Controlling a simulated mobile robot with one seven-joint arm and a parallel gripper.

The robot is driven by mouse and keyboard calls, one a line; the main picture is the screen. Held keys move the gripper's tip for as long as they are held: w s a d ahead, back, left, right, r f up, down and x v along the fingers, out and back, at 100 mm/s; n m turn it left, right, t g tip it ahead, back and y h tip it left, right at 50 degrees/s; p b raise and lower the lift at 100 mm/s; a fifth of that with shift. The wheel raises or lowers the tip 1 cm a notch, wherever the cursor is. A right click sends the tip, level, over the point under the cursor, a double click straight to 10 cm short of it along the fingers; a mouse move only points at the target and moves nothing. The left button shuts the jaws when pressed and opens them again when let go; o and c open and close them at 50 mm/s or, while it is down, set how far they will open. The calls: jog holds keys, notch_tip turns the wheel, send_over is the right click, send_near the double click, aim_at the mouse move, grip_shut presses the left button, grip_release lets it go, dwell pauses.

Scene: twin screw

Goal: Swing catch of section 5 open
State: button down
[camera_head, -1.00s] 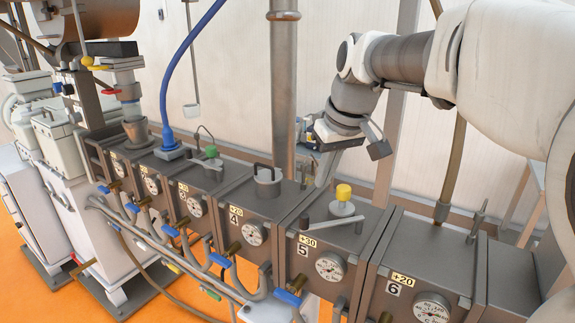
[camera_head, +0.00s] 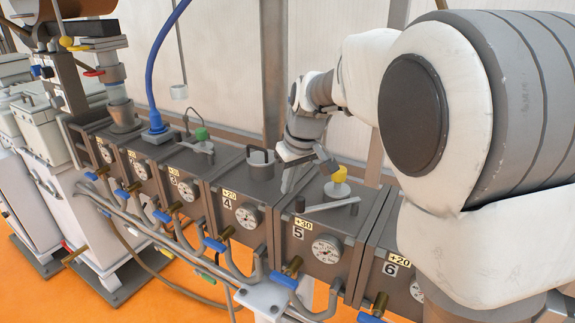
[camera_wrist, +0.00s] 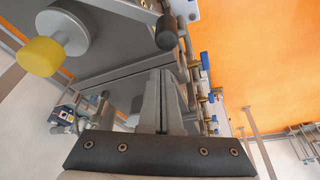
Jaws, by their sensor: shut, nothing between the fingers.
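Section 5 (camera_head: 318,262) is a dark grey box with a "+30" label, a "5" and a round dial. The bar lies across the lid. My gripper (camera_head: 288,184) is above the back left edge of section 5, left of the yellow knob and apart from the bar. In the wrist view its fingers (camera_wrist: 163,92) are together with nothing between them. The yellow knob (camera_wrist: 40,57) shows there at upper left, and a dark post (camera_wrist: 166,33) lies beyond the fingertips.
Section 6 (camera_head: 385,252) is at right, partly hidden by my arm. Blue-handled valves (camera_head: 284,281) and pipes line the front. A tall post (camera_head: 273,75) rises behind.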

jog(key=shift+s+d+r, duration=0.1)
jog(key=shift+s+d, duration=0.3)
jog(key=shift+s, duration=0.3)
jog(key=shift+s+d+r, duration=0.1)
jog(key=shift+s+d, duration=0.25)
jog(key=shift+s, duration=0.3)
jog(key=shift+s+d+f+n+b, duration=0.1)
jog(key=shift+s+f+n+b, duration=0.2)
jog(key=shift+b, duration=0.2)
jog(key=s+n+b, duration=0.1)
jog(key=s+d+n+b, duration=0.1)
jog(key=s, duration=0.1)
jog(key=s+n+y+b, duration=0.1)
jog(key=s, duration=0.1)
jog(key=shift+d+r+g, duration=0.2)
jog(key=shift+d+g, duration=0.1)
jog(key=shift+g, duration=0.1)
